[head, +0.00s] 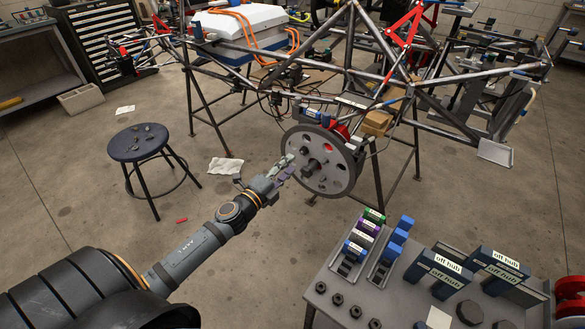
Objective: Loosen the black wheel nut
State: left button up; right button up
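The grey wheel disc (335,178) is mounted on the front of the tube chassis, facing me. The black wheel nut (312,165) appears as a small dark piece at the disc's middle, too small to show detail. My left gripper (290,166) reaches in from the lower left and points at the disc's middle. Its two fingers look apart, with nothing visible between them. The fingertips appear just left of the nut, and I see no contact. My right gripper is not in view.
A grey table (390,300) at the lower right carries blue blocks labelled "off hub" (447,265), socket racks (366,237) and several loose dark nuts (338,299). A black stool (138,142) stands at left. Chassis tubes and stands surround the wheel. Floor between stool and table is mostly clear.

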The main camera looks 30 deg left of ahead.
aim_at(301, 153)
pick_arm(q)
jog(key=w+p, duration=0.1)
jog(key=w, duration=0.1)
jog(key=w+p, duration=0.1)
jog(key=p, duration=0.1)
jog(key=w+p, duration=0.1)
jog(key=w, duration=0.1)
jog(key=shift+w+d+r+p, duration=0.1)
jog(key=shift+w+d+p, duration=0.15)
jog(key=shift+w+p, duration=0.1)
jog(key=shift+w+d, duration=0.15)
jog(key=shift+w, duration=0.45)
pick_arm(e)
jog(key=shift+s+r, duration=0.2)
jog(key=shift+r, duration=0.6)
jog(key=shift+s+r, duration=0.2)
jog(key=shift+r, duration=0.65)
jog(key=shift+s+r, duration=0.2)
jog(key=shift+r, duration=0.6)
